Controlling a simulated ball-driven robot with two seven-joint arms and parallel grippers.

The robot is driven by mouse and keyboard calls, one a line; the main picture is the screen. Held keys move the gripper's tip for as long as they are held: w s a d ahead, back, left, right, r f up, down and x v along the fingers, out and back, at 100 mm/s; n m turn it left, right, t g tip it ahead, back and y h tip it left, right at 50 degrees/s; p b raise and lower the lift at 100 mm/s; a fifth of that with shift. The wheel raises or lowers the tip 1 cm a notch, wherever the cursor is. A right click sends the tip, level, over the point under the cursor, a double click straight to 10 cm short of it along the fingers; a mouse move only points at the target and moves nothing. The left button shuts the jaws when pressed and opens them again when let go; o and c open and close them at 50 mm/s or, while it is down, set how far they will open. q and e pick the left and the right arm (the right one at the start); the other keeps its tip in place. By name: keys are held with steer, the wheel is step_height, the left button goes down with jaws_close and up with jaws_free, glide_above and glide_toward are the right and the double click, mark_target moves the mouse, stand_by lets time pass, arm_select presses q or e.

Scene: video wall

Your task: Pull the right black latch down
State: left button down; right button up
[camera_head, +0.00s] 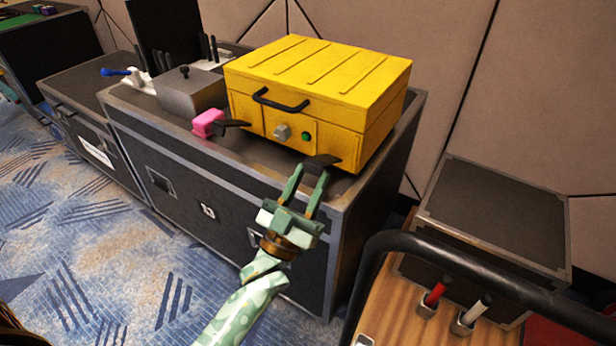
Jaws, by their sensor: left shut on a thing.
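A yellow box (300,80) with a closed lid and a black handle (281,103) stands on a dark flight case. The right black latch (322,160) sticks out from the lower right of its front. The left black latch (233,124) sticks out at the lower left. My left gripper (311,172) reaches up from below, its two green fingers shut on the outer part of the right black latch. The fingertips partly cover the latch's outer edge. My right gripper is not in view.
The box stands on a black flight case (190,175) with metal edges. A pink block (207,123) and a grey metal box (188,92) stand left of the yellow box. A black rail (440,248) curves through the lower right, above a wooden surface (400,310). Blue carpet is open at lower left.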

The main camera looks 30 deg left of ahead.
arm_select(q)
steer(key=shift+w+f, duration=0.1)
steer(key=shift+f, duration=0.35)
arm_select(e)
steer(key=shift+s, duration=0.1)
arm_select(q)
steer(key=c, duration=1)
jaws_free()
steer(key=shift+w, duration=0.1)
steer(key=shift+o, duration=0.2)
steer(key=shift+w+f, duration=0.1)
steer(key=shift+w, duration=0.05)
steer(key=shift+s+f, duration=0.15)
steer(key=shift+s, duration=0.3)
steer(key=p+v, duration=0.1)
steer(key=v, duration=1.4)
steer(key=shift+s, duration=0.25)
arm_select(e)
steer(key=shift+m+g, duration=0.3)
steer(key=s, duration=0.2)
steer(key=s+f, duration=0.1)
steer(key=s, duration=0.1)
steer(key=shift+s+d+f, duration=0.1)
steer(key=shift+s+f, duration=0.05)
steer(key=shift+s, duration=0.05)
